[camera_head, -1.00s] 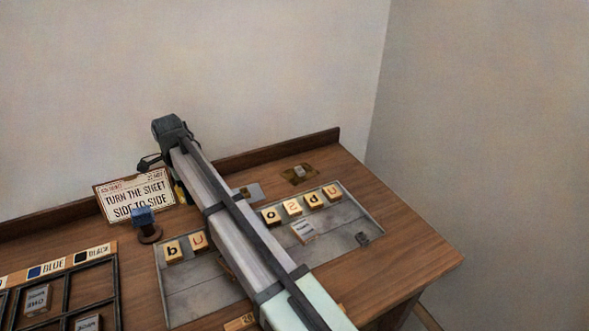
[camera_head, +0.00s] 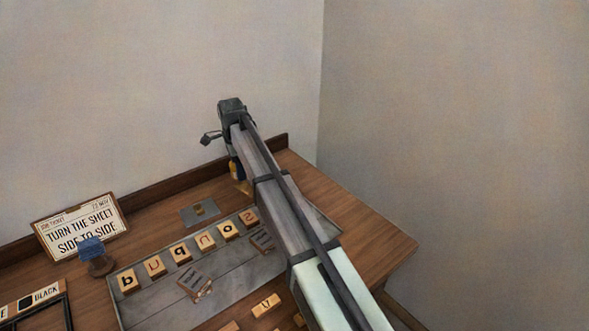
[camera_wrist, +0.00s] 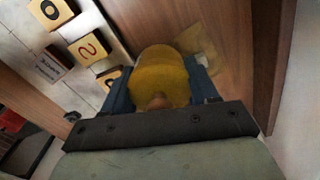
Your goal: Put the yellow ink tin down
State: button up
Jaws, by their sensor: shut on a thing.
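The yellow ink tin (camera_wrist: 158,78) is between the two blue-grey fingers of my gripper (camera_wrist: 163,84) in the wrist view. The gripper is shut on it. In the head view only a small sliver of the tin (camera_head: 234,171) shows under my gripper (camera_head: 236,177), near the back edge of the wooden bench (camera_head: 345,210). In the wrist view a yellowish-brown patch (camera_wrist: 207,52) lies on the wood just beyond the tin. I cannot tell whether the tin touches the bench. My arm hides part of the bench's right side.
A grey tray (camera_head: 150,309) with several letter blocks lies in front. A small grey plate (camera_head: 190,217) lies behind it. A blue-topped stamp (camera_head: 92,250) and a job ticket sign (camera_head: 82,226) stand at left. A raised ledge (camera_head: 170,188) runs along the back. Bare wood lies at right.

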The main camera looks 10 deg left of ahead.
jog(key=w+d+m, duration=0.2)
jog(key=w+d, duration=1.2)
jog(key=d, duration=0.2)
jog(key=n, duration=0.5)
send_over(295, 168)
jog(key=shift+f, duration=4.7)
jog(key=shift+f, duration=0.15)
jog(key=o, duration=1.2)
jog(key=shift+o, duration=0.2)
notch_tip(295, 168, up, 12)
